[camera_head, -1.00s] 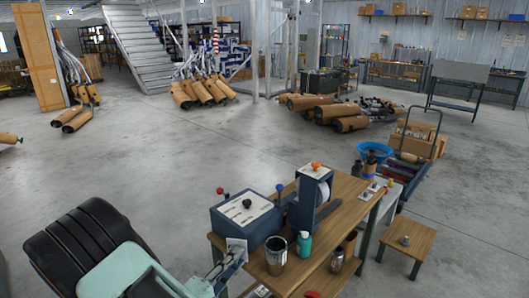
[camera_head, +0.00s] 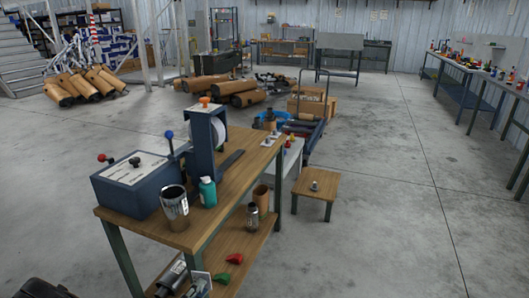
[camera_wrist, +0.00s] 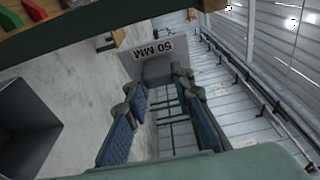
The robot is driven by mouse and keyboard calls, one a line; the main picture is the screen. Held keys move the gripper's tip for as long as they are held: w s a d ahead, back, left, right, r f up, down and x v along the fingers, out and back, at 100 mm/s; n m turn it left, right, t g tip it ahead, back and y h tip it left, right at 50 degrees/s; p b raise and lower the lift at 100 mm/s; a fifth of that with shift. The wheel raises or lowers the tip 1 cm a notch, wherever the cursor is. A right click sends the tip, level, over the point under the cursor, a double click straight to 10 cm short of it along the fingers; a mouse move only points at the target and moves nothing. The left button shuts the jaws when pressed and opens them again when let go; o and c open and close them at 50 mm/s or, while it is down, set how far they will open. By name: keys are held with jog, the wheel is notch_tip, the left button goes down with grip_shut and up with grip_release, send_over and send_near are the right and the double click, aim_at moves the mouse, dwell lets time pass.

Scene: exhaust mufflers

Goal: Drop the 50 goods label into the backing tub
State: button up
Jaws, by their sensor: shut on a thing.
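The label (camera_wrist: 165,55), a pale card reading "50 MM" upside down, is between the fingertips of my gripper (camera_wrist: 156,82) in the wrist view. My gripper is shut on it. In the head view the label (camera_head: 201,280) shows as a small pale plate low in front of the workbench, with little of my gripper visible. A dark, box-like thing (camera_wrist: 28,120) with a hollow side stands at the left of the wrist view, apart from the label. I cannot tell whether it is the backing tub. A blue tub (camera_head: 268,118) stands farther back, partly hidden.
The workbench (camera_head: 215,225) carries a blue machine (camera_head: 135,185), a metal can (camera_head: 175,207) and a teal bottle (camera_head: 208,192). Red and green pieces lie on its lower shelf (camera_head: 245,262). A stool (camera_head: 315,184) stands to the right. The floor at right is clear.

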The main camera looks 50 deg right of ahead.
jog(key=s+d+f+m+g+b, duration=0.1)
jog(key=f+b, duration=0.4)
jog(key=f, duration=0.5)
jog(key=s+d+f+m+g+b, duration=0.1)
jog(key=s+d+f+b, duration=0.3)
jog(key=f, duration=0.6)
jog(key=s+d+f+g+b, duration=0.2)
jog(key=d+f+b, duration=0.1)
jog(key=f+b, duration=0.4)
notch_tip(320, 180, down, 3)
jog(key=shift+s+r+m+h, duration=0.1)
jog(key=shift+s+m+h, duration=0.2)
jog(key=shift+s+m, duration=0.1)
jog(key=o, duration=0.8)
jog(key=shift+w, duration=0.1)
jog(key=shift+o, duration=0.2)
jog(key=a, duration=1.2)
jog(key=shift+s, duration=0.2)
